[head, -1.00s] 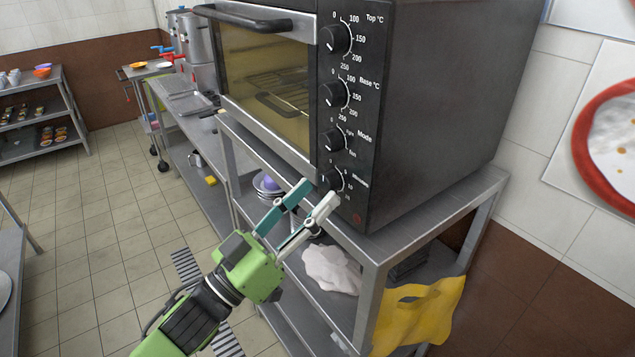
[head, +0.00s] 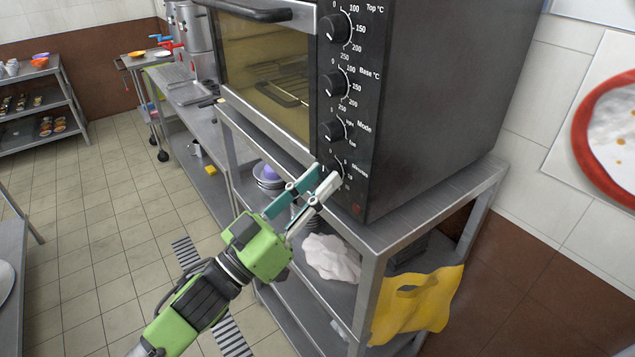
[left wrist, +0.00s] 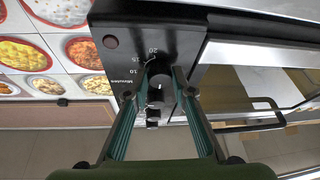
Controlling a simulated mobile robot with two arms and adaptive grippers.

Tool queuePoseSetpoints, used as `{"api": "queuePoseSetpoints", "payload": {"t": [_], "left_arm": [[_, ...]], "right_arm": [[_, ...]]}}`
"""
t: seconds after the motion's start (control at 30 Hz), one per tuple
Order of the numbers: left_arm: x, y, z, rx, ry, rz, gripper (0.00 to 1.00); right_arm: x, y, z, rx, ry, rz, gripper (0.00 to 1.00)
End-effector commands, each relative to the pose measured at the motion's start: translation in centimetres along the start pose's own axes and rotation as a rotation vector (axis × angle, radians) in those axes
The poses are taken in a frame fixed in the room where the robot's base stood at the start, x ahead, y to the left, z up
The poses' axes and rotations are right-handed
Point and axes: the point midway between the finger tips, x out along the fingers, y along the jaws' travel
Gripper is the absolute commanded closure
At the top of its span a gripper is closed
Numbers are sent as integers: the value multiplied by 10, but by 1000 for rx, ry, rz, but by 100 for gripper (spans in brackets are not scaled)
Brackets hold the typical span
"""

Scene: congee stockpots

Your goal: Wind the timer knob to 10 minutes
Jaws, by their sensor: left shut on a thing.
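The timer knob (left wrist: 160,72), marked Minutes, is the lowest dark knob on the black front panel of the oven (head: 430,95). My left gripper (head: 325,174) is at this knob, with one finger on each side, shut on it. In the left wrist view the fingertips (left wrist: 160,80) flank the knob, and the numbers 10, 15 and 20 show on the dial beside it. In the head view the fingers hide most of the knob. I cannot read where its pointer stands. My right gripper is in neither view.
The Mode knob (head: 331,131), Base knob (head: 334,83) and Top knob (head: 335,28) sit above on the same panel. The oven stands on a metal rack (head: 440,205). A white cloth (head: 332,258) and yellow cloth (head: 420,305) are below.

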Motion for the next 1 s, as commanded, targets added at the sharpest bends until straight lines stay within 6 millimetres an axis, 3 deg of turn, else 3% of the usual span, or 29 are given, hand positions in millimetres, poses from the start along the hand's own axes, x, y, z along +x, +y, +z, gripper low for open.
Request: {"api": "queuePoseSetpoints", "payload": {"t": [0.27, 1.0], "left_arm": [[0, -3, 1, 136, 6, 57, 98], [2, -11, -3, 773, 44, 328, 98]], "right_arm": [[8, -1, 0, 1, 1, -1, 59], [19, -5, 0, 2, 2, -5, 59]]}}
